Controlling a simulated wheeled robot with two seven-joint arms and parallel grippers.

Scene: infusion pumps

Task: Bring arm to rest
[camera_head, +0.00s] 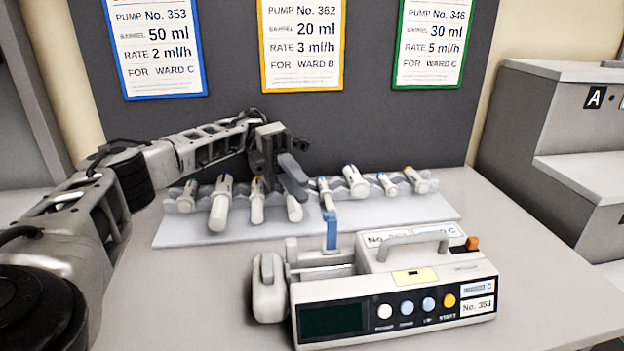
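My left arm reaches in from the left, and its gripper (289,176) hangs over the middle of the syringe rack. Its fingers overlap in this view, so whether they are apart is unclear; no syringe is clearly between them. The pale rack (190,236) holds several syringes of different sizes, among them a large one (220,204) at the left and another (355,181) right of the gripper. The infusion pump (415,280), numbered 353 and marked C, stands in front of the rack. Its blue clamp (331,229) stands upright. My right gripper is out of view.
Three order cards hang on the dark back panel (380,120): blue-framed (154,45), yellow-framed (302,42) and green-framed (430,42). A grey stepped shelf marked A (535,115) stands at the right. The table (195,300) is bare left of the pump and at its right.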

